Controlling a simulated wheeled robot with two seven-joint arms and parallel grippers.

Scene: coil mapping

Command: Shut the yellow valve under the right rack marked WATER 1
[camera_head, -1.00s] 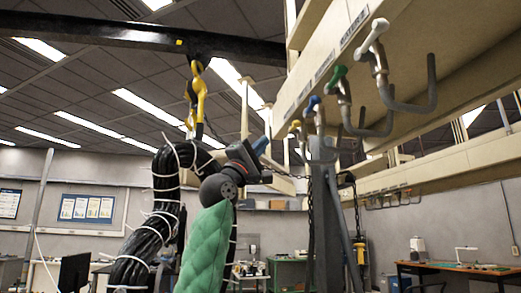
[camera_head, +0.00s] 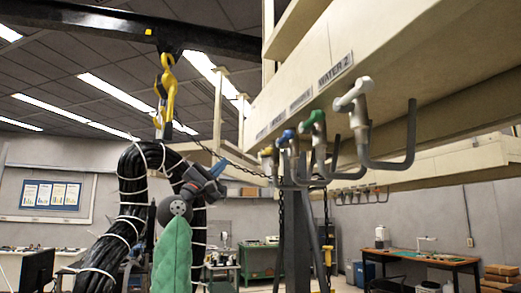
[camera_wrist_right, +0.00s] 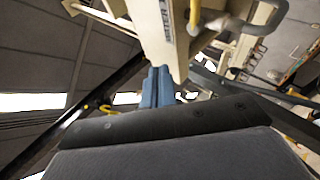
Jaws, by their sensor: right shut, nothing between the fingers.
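The yellow valve (camera_head: 267,152) is small and far along the underside of the right rack (camera_head: 432,80) in the head view, last in a row behind blue, green and white ones. Its label is too small to read. My right gripper (camera_head: 217,169), with blue fingertips, is raised left of the valve and apart from it, in front of the black hose bundle. In the right wrist view its blue fingers (camera_wrist_right: 157,88) are shut and empty. A yellowish handle (camera_wrist_right: 195,14) shows above them there; I cannot tell if it is the yellow valve. My left gripper is out of view.
The blue (camera_head: 286,137), green (camera_head: 314,120) and white (camera_head: 353,97) valves, with bent grey pipes, are nearer; the nearest label reads WATER 2. A yellow crane hook (camera_head: 165,85), a thick black hose bundle (camera_head: 130,200) and a grey post (camera_head: 296,235) stand close by.

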